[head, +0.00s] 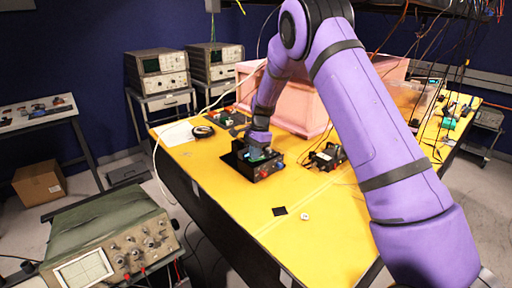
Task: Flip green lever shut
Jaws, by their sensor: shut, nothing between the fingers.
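A black box-shaped device (268,170) with red parts on its front face sits on the yellow table. A small green part (256,155) shows on top of the device; whether it is the lever, and how it is set, is too small to tell. My gripper (258,149) points down right at the top of the device, close to the green part. Its fingers are tiny here and partly hidden by my wrist. It is shut and holds nothing. I cannot tell whether it touches the device.
A pink foam enclosure (300,98) stands behind the device. A small black unit (327,156) is to the right, and a green-and-black board (226,118) and a coiled black cable (202,132) lie at the back left. The yellow table (310,245) is mostly clear in front.

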